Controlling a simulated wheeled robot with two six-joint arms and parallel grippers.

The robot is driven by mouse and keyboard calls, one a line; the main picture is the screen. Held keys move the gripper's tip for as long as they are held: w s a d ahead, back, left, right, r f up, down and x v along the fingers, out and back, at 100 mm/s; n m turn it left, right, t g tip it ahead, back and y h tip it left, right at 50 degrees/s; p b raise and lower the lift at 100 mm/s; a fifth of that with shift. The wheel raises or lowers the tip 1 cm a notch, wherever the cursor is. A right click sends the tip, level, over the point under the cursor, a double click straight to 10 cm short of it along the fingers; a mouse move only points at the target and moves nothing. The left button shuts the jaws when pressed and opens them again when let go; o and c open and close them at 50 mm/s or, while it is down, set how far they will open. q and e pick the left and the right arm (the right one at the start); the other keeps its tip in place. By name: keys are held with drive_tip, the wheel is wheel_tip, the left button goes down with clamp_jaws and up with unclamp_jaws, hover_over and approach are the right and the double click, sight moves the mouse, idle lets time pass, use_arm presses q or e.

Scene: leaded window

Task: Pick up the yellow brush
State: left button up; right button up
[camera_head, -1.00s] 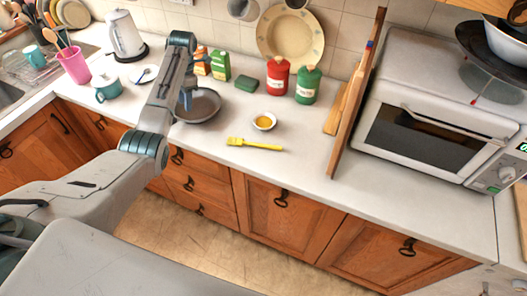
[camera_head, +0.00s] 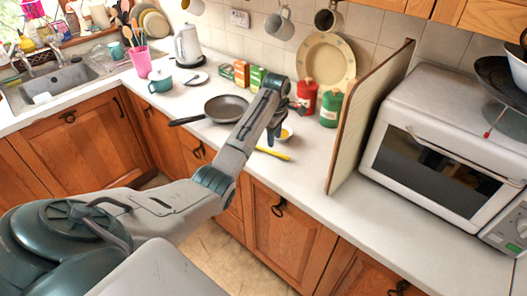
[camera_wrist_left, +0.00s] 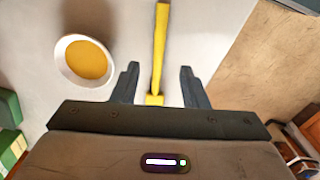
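The yellow brush (camera_wrist_left: 159,45) lies on the white counter. In the left wrist view its length runs from the top edge down between the two fingers, and its lower end meets the gripper body's edge in the picture. In the head view only part of the brush (camera_head: 273,153) shows; my left arm hides the rest. My left gripper (camera_wrist_left: 157,84) is open, with a finger on each side of the brush and a gap to both. In the head view the left gripper (camera_head: 272,132) is over the counter beside the small bowl. My right gripper is in neither view.
A small white bowl with yellow contents (camera_wrist_left: 84,61) stands close by. A dark pan (camera_head: 226,108) is to the left. Red (camera_head: 307,97) and green (camera_head: 331,107) containers stand behind. An upright wooden board (camera_head: 365,120) and a white oven (camera_head: 440,145) are to the right.

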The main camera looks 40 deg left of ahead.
sight(275, 152)
use_arm(q)
drive_tip(key=shift+f, duration=0.4)
drive_tip(key=shift+d+f, duration=0.1)
drive_tip(key=shift+d, duration=0.1)
wheel_tip(275, 152, down, 4)
drive_tip(key=p, duration=0.2)
drive_tip(key=shift+w+f+p, duration=0.1)
drive_tip(key=shift+f+p, duration=0.05)
drive_tip(key=shift+p, duration=0.2)
drive_tip(key=shift+f, duration=0.5)
drive_tip(key=shift+c, duration=0.2)
drive_tip(key=c, duration=0.4)
clamp_jaws()
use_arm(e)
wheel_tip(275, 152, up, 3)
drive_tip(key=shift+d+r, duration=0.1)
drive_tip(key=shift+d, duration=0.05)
